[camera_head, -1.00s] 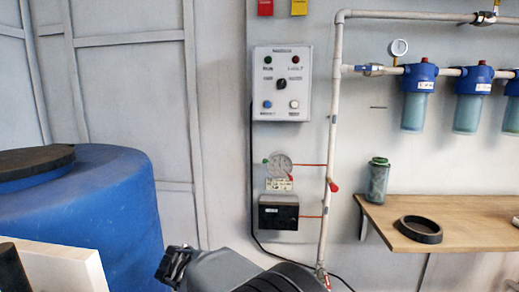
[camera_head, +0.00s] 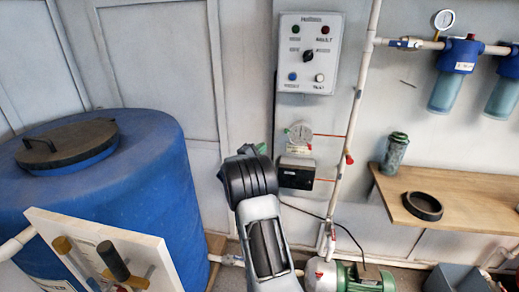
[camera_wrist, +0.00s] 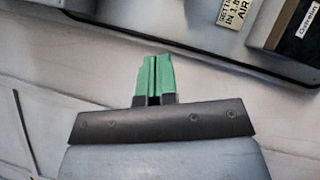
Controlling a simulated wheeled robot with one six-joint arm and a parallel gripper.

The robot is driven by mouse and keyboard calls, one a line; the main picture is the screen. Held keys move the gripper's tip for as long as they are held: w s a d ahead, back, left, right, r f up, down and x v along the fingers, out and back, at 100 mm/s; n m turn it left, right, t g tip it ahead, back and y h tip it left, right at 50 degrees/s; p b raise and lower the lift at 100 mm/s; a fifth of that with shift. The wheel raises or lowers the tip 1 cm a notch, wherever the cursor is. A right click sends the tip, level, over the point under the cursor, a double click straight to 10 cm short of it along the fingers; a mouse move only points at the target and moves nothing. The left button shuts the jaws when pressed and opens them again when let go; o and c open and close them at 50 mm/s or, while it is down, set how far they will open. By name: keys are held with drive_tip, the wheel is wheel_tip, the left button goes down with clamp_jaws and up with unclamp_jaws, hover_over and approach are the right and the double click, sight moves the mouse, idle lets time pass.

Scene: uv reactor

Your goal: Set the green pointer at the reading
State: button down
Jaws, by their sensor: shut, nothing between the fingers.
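A printed label (camera_wrist: 238,12) from below the dial shows at the top of the wrist view; the dial face is outside that view. My gripper (camera_wrist: 153,78) has green fingers pressed together, empty, against a background of pale wall. In the head view its green tip (camera_head: 262,148) shows just left of the dial and lower.
A dark box (camera_head: 296,178) sits under the dial, and its corner shows in the wrist view (camera_wrist: 293,28). The control box (camera_head: 308,75) is above. A pipe (camera_head: 350,140) runs down to the right. A blue barrel (camera_head: 165,190) stands left, a wooden shelf (camera_head: 465,200) right.

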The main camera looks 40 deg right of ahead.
sight(286, 131)
drive_tip(key=s+d+r+p, duration=0.1)
drive_tip(key=d+r, duration=0.1)
drive_tip(key=d, duration=0.6)
drive_tip(key=shift+s+d+r, duration=0.15)
drive_tip(key=shift+d+r, duration=0.1)
drive_tip(key=shift+r, duration=0.15)
drive_tip(key=shift+d+b, duration=0.1)
drive_tip(key=shift+b, duration=0.25)
drive_tip(key=shift+s+d+r+m+b, duration=0.2)
drive_tip(key=shift+s+r+m+b, duration=0.15)
drive_tip(key=shift+b, duration=0.2)
